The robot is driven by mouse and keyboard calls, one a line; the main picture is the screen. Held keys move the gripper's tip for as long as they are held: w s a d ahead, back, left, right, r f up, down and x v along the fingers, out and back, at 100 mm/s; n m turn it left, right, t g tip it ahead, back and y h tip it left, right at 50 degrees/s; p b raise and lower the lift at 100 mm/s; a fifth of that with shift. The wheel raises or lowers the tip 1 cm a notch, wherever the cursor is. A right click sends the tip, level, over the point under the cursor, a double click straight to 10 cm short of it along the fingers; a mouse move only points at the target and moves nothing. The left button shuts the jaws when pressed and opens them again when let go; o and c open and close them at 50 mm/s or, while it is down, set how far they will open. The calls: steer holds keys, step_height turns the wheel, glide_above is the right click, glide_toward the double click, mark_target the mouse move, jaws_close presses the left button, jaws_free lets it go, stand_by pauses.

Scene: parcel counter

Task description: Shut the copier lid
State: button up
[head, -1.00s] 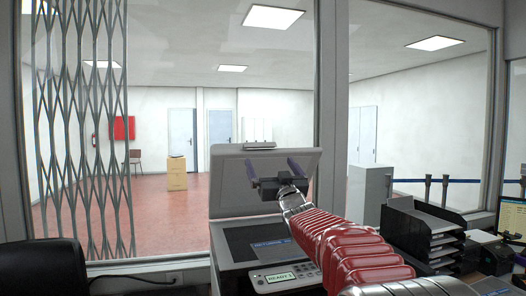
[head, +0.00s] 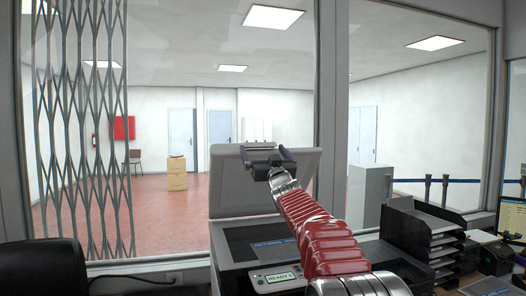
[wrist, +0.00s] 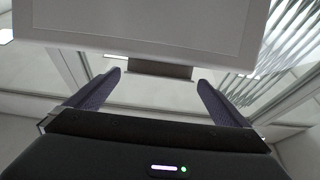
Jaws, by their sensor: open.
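The copier (head: 228,256) stands on the counter with its lid (head: 235,190) raised upright, leaning back a little. A dark blue item (head: 272,246) lies on its dark glass. My gripper (head: 268,155) is at the lid's top edge, near the small handle there. In the wrist view the lid (wrist: 150,28) fills the top, and its dark handle tab (wrist: 160,70) sits between my two spread purple fingers (wrist: 160,88). The fingers are open and do not close on the tab. I cannot tell whether they touch the lid.
A black stack of paper trays (head: 425,238) stands right of the copier. A dark chair back (head: 42,266) is at the lower left. A glass window with a folding metal grille (head: 85,130) stands behind the counter.

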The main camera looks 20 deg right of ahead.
steer(key=shift+w+r, duration=0.25)
steer(key=shift+w, duration=0.45)
steer(key=shift+c, duration=0.5)
steer(key=c, duration=1.1)
